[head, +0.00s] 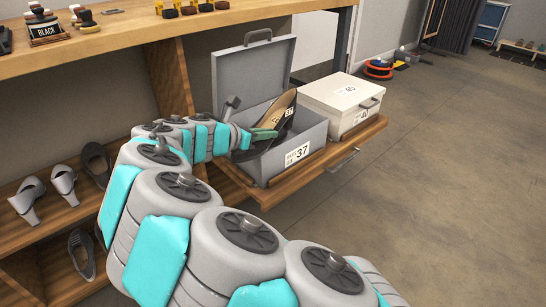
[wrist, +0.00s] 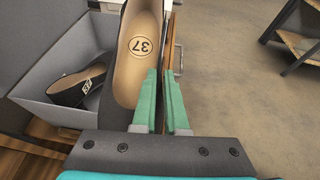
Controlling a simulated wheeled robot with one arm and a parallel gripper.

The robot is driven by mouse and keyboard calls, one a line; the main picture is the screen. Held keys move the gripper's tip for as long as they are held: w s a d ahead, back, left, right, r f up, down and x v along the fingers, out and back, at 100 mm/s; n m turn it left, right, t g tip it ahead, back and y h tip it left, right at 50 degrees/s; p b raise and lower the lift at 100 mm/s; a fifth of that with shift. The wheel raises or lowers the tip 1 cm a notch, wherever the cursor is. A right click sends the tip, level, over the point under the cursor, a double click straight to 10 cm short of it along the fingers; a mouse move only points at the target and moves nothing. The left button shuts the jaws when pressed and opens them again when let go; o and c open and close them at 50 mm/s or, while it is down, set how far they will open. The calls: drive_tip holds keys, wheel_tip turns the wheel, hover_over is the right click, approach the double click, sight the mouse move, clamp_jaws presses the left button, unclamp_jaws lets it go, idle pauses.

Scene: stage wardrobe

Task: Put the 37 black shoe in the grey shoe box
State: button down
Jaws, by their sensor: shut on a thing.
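The black shoe (wrist: 138,62) has a tan insole marked 37. My gripper (wrist: 163,95) is shut on its side wall, and the shoe also shows in the head view (head: 278,108), tilted. The grey shoe box (head: 297,154) is labelled 37 and stands with its lid (head: 252,76) open upright. My gripper (head: 264,134) and the held shoe are over the box opening. In the wrist view a second black shoe (wrist: 76,84) lies inside the grey box (wrist: 42,118), left of the held one. Whether the held shoe touches the box floor cannot be told.
A closed white box (head: 341,100) marked 40 stands right of the grey box on the wooden pull-out shelf (head: 352,142). Grey shoes (head: 64,185) stand on the lower shelf at left. Brushes and polish sit on the bench (head: 125,32) above.

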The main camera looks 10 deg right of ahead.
sight(273, 126)
drive_tip(key=shift+s+f, duration=0.15)
drive_tip(key=shift+s, duration=0.2)
drive_tip(key=shift+w+d, duration=0.15)
drive_tip(key=shift+d, duration=0.05)
drive_tip(key=shift+w+a+r+b+x, duration=0.1)
drive_tip(key=shift+w+a+b+x, duration=0.25)
drive_tip(key=shift+x, duration=2.25)
drive_tip(key=shift+w+a+r+b+x, duration=0.2)
drive_tip(key=shift+w+b+x, duration=0.2)
drive_tip(key=shift+x, duration=2.2)
drive_tip(key=shift+w+a+r+b+x, duration=0.1)
drive_tip(key=shift+w+a+b+x, duration=0.3)
drive_tip(key=shift+x, duration=2.2)
drive_tip(key=c, duration=1)
unclamp_jaws()
drive_tip(key=shift+d, duration=0.2)
drive_tip(key=shift+o, duration=0.2)
drive_tip(key=shift+a, duration=0.1)
drive_tip(key=p+v, duration=0.1)
drive_tip(key=v, duration=1.1)
drive_tip(key=shift+w+a+r+p, duration=0.1)
drive_tip(key=shift+w+a+p, duration=0.1)
drive_tip(key=shift+p, duration=0.2)
drive_tip(key=shift+d, duration=0.1)
